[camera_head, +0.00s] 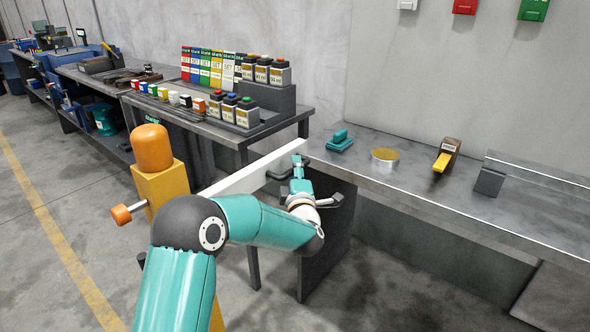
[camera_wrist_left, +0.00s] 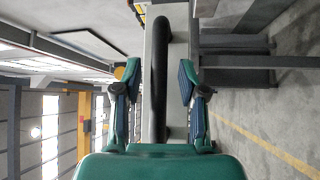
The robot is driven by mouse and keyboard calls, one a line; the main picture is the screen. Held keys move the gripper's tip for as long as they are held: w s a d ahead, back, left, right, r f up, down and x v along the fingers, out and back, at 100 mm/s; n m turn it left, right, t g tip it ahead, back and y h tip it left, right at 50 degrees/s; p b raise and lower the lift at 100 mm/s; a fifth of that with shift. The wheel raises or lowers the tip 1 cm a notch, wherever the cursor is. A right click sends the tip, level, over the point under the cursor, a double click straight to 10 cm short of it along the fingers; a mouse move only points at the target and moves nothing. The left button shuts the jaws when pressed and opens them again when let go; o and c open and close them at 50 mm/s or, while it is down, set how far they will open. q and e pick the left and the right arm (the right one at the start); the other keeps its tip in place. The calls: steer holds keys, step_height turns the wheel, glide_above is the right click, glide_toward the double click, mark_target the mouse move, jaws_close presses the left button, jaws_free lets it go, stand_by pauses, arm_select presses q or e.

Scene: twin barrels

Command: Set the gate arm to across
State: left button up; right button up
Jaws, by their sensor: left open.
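The gate arm (camera_head: 245,178) is a long white bar running from the orange post (camera_head: 160,190) up and to the right toward the workbenches. In the left wrist view, a black handle (camera_wrist_left: 160,75) on the pale bar stands between the two fingers of my left gripper (camera_wrist_left: 161,82). The fingers are open, one on each side of the handle, with a gap showing on both sides. My right gripper is in neither view.
A grey bench (camera_head: 410,185) stands right behind the gripper, with a teal object (camera_head: 340,141), a round tin (camera_head: 385,154) and a yellow-and-brown item (camera_head: 446,157). Another bench with bottles and boxes (camera_head: 228,108) stands further left. Bare floor (camera_head: 50,270) lies left of the post.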

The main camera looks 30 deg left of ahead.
arm_select(q)
steer(key=shift+c, duration=0.3)
jaws_close()
steer(key=shift+d+f, duration=0.1)
steer(key=shift+f, duration=0.05)
